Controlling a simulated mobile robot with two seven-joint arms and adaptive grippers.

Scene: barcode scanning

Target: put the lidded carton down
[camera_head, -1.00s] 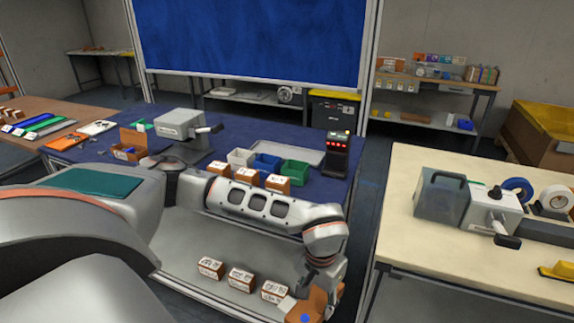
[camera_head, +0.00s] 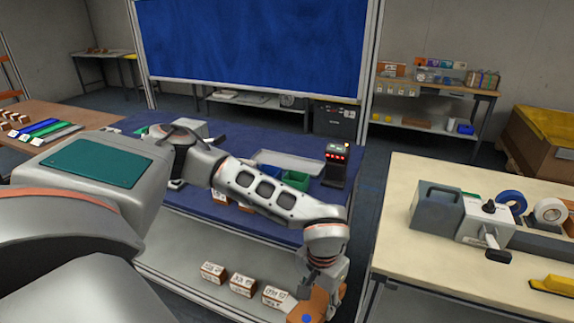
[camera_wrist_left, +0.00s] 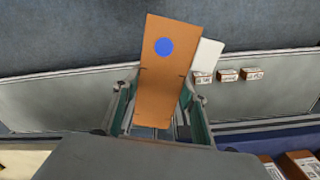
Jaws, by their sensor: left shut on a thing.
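My left gripper (camera_head: 326,278) is shut on the orange-brown lidded carton (camera_head: 318,304). The carton has a blue dot on one face and is in front of the blue table's right end, near the lower shelf. In the left wrist view the carton (camera_wrist_left: 160,60) stands out between the two fingers of the left gripper (camera_wrist_left: 157,112). A white flat piece (camera_wrist_left: 208,53) shows beside the carton; I cannot tell whether it is part of it. Whether the carton touches the shelf cannot be told. My right gripper is not in view.
Three small white-and-brown boxes (camera_head: 243,285) stand on the grey lower shelf (camera_head: 190,249), left of the carton. Above is the blue table (camera_head: 300,211) with bins and a black scanner-like device (camera_head: 336,165). A cream table (camera_head: 420,240) stands to the right across a gap.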

